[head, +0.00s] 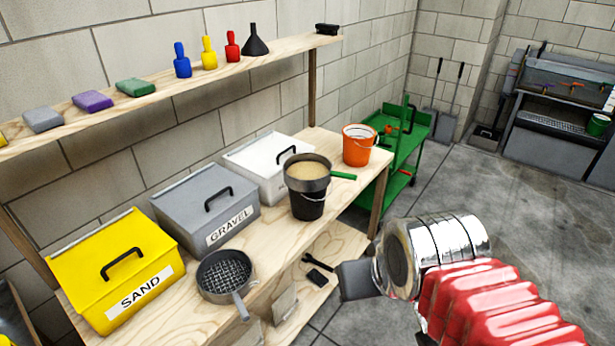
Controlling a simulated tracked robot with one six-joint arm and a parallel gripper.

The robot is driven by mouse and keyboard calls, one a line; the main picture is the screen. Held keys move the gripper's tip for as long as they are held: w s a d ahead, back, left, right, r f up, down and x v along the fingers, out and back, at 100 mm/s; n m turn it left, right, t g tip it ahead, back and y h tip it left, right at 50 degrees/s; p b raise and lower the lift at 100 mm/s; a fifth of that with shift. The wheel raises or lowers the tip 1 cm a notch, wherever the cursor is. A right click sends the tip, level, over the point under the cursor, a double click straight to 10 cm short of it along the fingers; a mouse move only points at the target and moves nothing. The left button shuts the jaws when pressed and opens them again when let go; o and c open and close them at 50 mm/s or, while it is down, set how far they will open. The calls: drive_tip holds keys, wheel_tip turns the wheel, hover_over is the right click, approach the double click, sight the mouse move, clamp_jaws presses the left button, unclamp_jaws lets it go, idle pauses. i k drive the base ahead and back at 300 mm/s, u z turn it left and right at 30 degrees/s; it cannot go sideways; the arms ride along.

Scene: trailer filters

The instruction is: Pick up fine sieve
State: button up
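Two sieves show in the head view. A round sieve with a green handle (307,183) rests on top of a black bucket (307,207) on the wooden bench; its inside is tan, and I cannot tell whether that is fine mesh or sand. A grey sieve with a wide, open mesh (226,275) lies at the bench's front edge, its handle pointing toward me. The green-handled one looks like the fine sieve. My gripper (358,281) is in front of the bench, to the right of and below both sieves, apart from them.
A yellow SAND box (100,250), a grey GRAVEL box (190,190), a white box (255,150) and an orange bucket (357,150) stand on the bench. A shelf (170,95) runs above. A green cart (412,140) stands behind.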

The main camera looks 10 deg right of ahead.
sight(304, 172)
drive_tip(key=u, duration=4.75)
drive_tip(key=k, duration=0.65)
drive_tip(key=u, duration=0.1)
